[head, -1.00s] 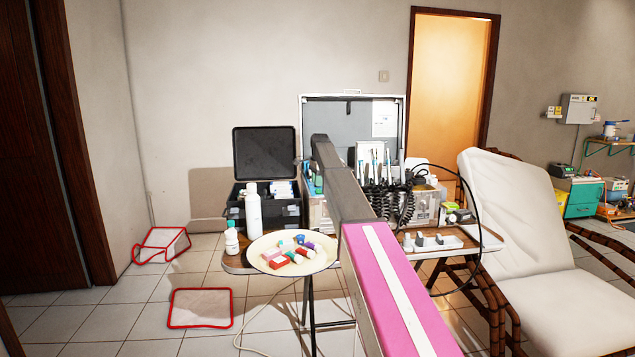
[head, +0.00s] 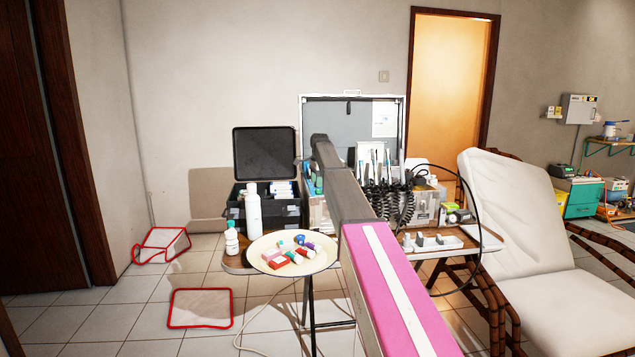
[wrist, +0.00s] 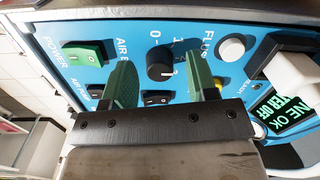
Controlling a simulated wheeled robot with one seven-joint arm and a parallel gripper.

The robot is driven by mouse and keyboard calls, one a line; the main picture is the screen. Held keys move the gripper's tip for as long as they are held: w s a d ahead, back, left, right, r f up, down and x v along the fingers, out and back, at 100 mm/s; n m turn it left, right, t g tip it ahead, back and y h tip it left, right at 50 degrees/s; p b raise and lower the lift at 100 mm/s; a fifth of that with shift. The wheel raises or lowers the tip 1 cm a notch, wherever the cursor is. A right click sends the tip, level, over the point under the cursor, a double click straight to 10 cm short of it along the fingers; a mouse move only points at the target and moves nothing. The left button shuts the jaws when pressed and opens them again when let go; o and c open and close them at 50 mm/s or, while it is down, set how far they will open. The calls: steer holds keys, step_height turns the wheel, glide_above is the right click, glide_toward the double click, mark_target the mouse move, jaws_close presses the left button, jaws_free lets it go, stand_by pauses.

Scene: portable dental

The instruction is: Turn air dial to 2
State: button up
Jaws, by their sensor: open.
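The blue control panel (wrist: 230,70) fills much of the wrist view. Its black round air dial (wrist: 160,66) has a short white mark on its lower right side, with "0" and "1" printed around it. My gripper (wrist: 160,80) is open, with one green finger on each side of the dial. The dial shows in the gap, and I cannot tell whether either finger touches it. In the head view my own arm crosses the middle, and neither the dial nor the gripper shows clearly.
A green rocker switch (wrist: 84,53), a black rocker switch (wrist: 157,98) and a white round button (wrist: 230,47) sit near the dial. A lit green display (wrist: 292,113) is at right. In the head view, a plate (head: 262,262) and bottle (head: 253,212) stand left of my arm.

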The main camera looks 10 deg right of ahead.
steer(key=shift+r, duration=0.1)
step_height(320, 180, up, 11)
steer(key=shift+s+d+f, duration=0.2)
steer(key=shift+s+d, duration=0.1)
stand_by(0.4)
